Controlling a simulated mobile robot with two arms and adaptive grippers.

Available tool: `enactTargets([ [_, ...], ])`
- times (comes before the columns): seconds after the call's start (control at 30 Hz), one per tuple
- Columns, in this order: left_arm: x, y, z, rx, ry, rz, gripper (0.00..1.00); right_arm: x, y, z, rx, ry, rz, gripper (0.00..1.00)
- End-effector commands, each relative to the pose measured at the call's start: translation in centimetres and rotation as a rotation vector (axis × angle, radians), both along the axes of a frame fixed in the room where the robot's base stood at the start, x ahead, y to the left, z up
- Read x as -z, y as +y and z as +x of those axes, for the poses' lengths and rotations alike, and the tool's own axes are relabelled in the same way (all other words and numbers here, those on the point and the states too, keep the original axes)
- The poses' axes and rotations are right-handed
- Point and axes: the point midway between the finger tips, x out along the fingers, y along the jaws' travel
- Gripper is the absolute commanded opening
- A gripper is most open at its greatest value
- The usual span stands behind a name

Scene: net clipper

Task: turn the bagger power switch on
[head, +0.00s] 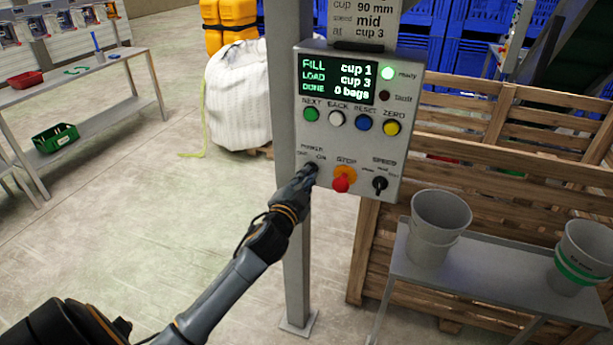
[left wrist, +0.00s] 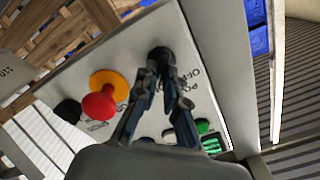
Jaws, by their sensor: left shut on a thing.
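The power switch (head: 311,169) is a small black knob at the lower left of the grey control box (head: 402,115). It also shows in the left wrist view (left wrist: 160,55), between my fingertips. My left gripper (head: 305,178) is shut on the knob, its arm coming in from the lower left. The labels OFF and ON are printed around the knob, but which way it points is hidden by the fingers. The box's display (head: 338,79) is lit and reads FILL cup 1, LOAD cup 3, DONE 0 bags. My right gripper is not in view.
Right of the switch are a red stop button (head: 342,180) on yellow and a black speed knob (head: 380,185). Coloured buttons sit above. The box hangs on a grey post (head: 296,240). A bench with grey buckets (head: 437,232) stands lower right; the floor at left is open.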

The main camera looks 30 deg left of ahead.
Motion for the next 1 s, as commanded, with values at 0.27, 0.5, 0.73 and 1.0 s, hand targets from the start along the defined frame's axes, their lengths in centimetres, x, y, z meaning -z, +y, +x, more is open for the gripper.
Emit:
enactTargets([
  [0.27, 0.0, 0.0, 0.0, 0.001, 0.001, 0.007, 0.00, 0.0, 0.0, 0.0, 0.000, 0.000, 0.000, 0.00],
  [0.5, 0.0, 0.0, 0.0, 0.001, 0.000, 0.005, 0.33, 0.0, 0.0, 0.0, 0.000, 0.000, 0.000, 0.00],
  [0.73, 0.0, 0.0, 0.0, 0.000, 0.001, 0.004, 0.33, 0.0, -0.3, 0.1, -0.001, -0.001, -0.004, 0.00],
  [1.0, 0.2, -0.7, -2.7, 0.001, 0.003, 0.002, 0.33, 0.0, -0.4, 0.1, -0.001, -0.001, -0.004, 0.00],
])
